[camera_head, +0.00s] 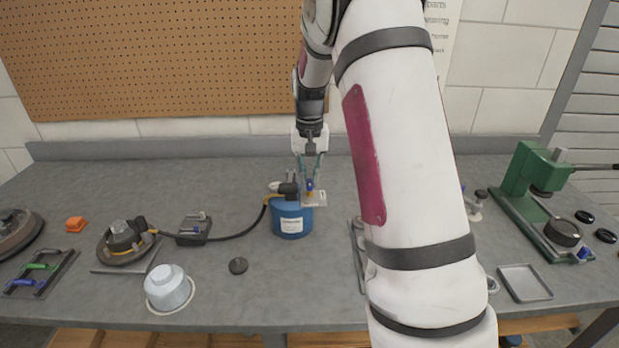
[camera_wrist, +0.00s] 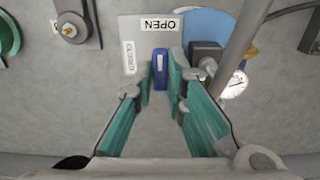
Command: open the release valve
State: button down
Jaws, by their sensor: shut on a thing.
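The release valve's blue lever (camera_wrist: 160,66) stands between my two green fingertips (camera_wrist: 160,78) in the wrist view, and my gripper is shut on it. Behind it is a grey plate (camera_wrist: 135,28) with an OPEN label (camera_wrist: 161,25) at the lever's far end and a CLOSED label (camera_wrist: 129,58) to the left. The lever runs lengthwise toward the OPEN label; its pivot is hard to make out. In the head view my gripper (camera_head: 310,172) is over the plate (camera_head: 318,198) on the blue tank (camera_head: 291,222), where the blue lever (camera_head: 310,186) also shows.
A pressure gauge (camera_wrist: 235,85) and grey pipe (camera_wrist: 240,45) stand close right of my fingers. A black hose (camera_head: 240,235) runs left from the tank to a small box (camera_head: 194,230). A white pot (camera_head: 168,288) and black knob (camera_head: 238,265) lie in front. A green press (camera_head: 530,180) stands right.

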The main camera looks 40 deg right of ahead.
aim_at(309, 182)
jog(key=c, duration=1.6)
grip_release()
notch_tip(309, 182, up, 12)
